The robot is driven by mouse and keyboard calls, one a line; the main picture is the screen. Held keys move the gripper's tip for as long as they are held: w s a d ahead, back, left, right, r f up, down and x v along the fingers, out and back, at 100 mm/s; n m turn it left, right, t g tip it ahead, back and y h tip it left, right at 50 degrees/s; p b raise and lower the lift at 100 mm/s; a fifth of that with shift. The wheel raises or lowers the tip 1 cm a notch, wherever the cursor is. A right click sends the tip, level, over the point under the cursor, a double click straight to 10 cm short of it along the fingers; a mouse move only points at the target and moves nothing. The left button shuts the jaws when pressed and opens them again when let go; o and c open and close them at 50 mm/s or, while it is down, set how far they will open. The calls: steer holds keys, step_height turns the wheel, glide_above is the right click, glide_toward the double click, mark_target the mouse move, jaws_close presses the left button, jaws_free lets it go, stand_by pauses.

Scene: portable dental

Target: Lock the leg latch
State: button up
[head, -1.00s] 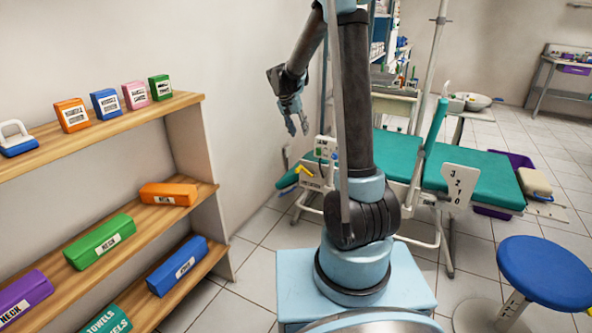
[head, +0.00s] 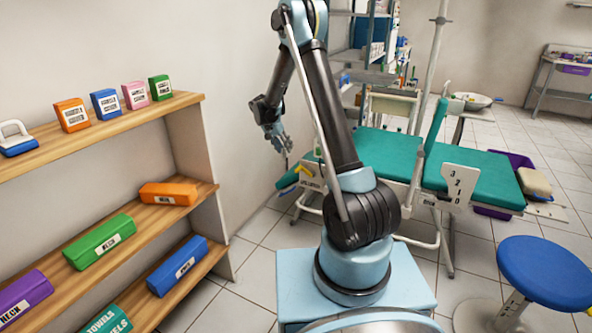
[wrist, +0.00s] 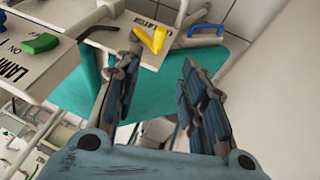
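The leg latch is a yellow angled lever (wrist: 150,40) on a pale lettered plate, ahead of my gripper near the top of the wrist view. In the head view the lettered plate (head: 312,182) is at the left end of the teal dental chair (head: 385,149), and the yellow lever (head: 301,168) shows small on it. My gripper (wrist: 158,80) is open and empty, its two fingers apart, with the lever beyond the left fingertip and not touched. In the head view my gripper (head: 284,150) hangs just above and left of the plate, close to the wall.
A panel lettered LAMP with a green switch (wrist: 40,43) is at the left of the wrist view, and a blue handle (wrist: 206,30) is right of the lever. A wooden shelf (head: 190,140) stands left. A blue stool (head: 545,272) stands right. Floor between is clear.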

steer(key=x, duration=1.5)
steer(key=shift+d+f, duration=0.1)
steer(key=shift+f, duration=0.1)
jaws_close()
